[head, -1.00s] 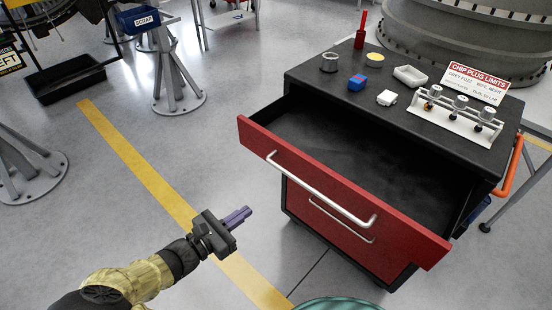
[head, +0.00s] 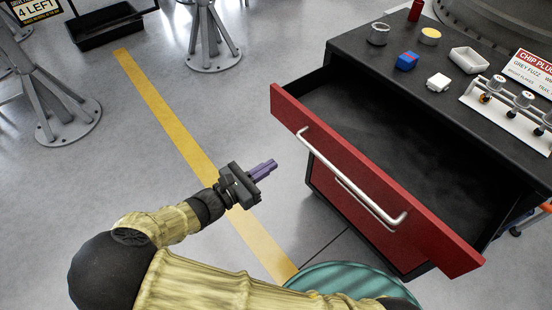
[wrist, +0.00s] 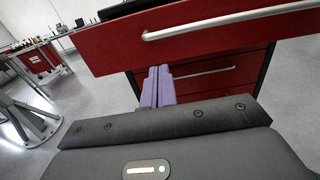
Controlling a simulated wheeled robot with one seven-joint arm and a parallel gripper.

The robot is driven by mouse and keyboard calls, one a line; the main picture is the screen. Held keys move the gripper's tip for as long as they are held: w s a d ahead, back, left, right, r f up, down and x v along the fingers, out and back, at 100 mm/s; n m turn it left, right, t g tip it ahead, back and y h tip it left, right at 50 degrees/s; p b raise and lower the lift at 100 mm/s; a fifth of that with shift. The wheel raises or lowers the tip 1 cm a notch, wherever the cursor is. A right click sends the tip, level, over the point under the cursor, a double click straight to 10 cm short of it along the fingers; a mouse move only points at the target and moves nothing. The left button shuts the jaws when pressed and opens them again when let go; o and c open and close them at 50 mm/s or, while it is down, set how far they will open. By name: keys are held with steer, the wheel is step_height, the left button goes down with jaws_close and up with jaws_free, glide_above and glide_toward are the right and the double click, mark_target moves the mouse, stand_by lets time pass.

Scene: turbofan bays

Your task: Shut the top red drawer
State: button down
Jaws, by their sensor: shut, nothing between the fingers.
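The top red drawer (head: 362,178) of the black tool cabinet is pulled well out, and its dark inside looks empty. Its silver bar handle (head: 350,176) runs along the red front. In the wrist view the drawer front (wrist: 200,38) spans the top of the picture. My gripper (head: 263,170), with purple fingers, is shut and empty. It is in front of the drawer, to the left of the front in the head view and apart from it. In the wrist view the fingers (wrist: 158,86) show below the top drawer's front. A lower red drawer (head: 350,205) is shut.
On the cabinet top (head: 400,88) stand a metal ring (head: 378,34), a yellow-topped tin (head: 430,36), a blue and red block (head: 406,61), white pieces and a plug rack with a sign. A teal round thing (head: 350,285) is at the bottom.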

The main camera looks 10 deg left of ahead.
mark_target(313, 138)
steer(key=x, duration=1.2)
steer(key=shift+w+d, duration=0.1)
steer(key=shift+d, duration=0.05)
steer(key=shift+w+d+p, duration=0.15)
steer(key=shift+w+p, duration=0.05)
steer(key=shift+p, duration=0.1)
